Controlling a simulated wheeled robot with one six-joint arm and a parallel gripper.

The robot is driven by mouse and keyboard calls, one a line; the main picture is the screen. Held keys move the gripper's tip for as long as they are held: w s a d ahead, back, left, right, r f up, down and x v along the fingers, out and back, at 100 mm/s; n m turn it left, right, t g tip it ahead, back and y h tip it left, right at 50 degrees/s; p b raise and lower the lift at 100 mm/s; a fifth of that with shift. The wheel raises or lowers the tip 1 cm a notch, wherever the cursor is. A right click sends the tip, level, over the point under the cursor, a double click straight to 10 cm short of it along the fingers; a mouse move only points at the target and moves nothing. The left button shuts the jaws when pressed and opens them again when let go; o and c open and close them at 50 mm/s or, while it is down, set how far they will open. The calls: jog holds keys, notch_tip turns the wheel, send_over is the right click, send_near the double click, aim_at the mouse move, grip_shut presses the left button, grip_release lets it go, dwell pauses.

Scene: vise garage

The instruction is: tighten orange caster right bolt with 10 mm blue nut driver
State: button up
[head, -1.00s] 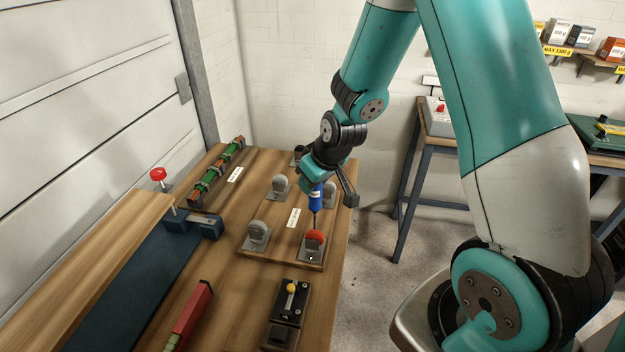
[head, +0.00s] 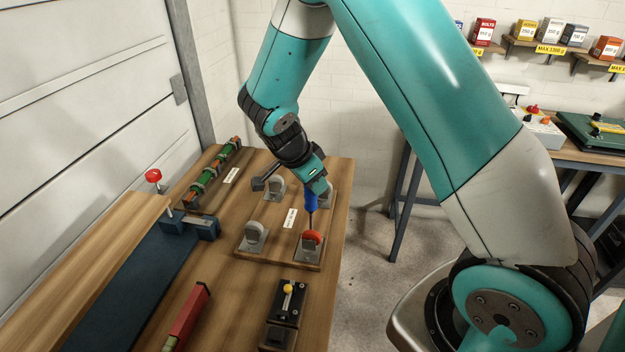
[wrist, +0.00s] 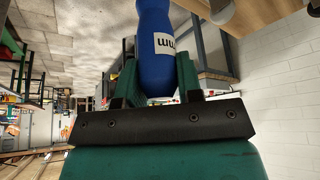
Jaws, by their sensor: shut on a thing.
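My gripper (head: 315,189) is shut on the blue nut driver (head: 310,204), which points down with its shaft over the orange caster (head: 312,237). In the wrist view the blue handle (wrist: 158,45) with a white label sits between the fingers. The orange-red caster stands on a metal plate at the near right corner of the wooden caster board (head: 282,258). The shaft's lower end is at or just behind the caster. I cannot tell whether it touches a bolt, and the bolts are too small to make out.
Grey casters (head: 254,233) stand on the same board. A vise (head: 190,224) with a red knob is at left. A red tool holder (head: 187,318) and a black fixture with a yellow knob (head: 288,290) lie nearer. A side bench (head: 590,152) stands at right.

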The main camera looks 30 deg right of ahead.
jog(key=shift+r+p, duration=2.25)
jog(key=shift+r, duration=1.3)
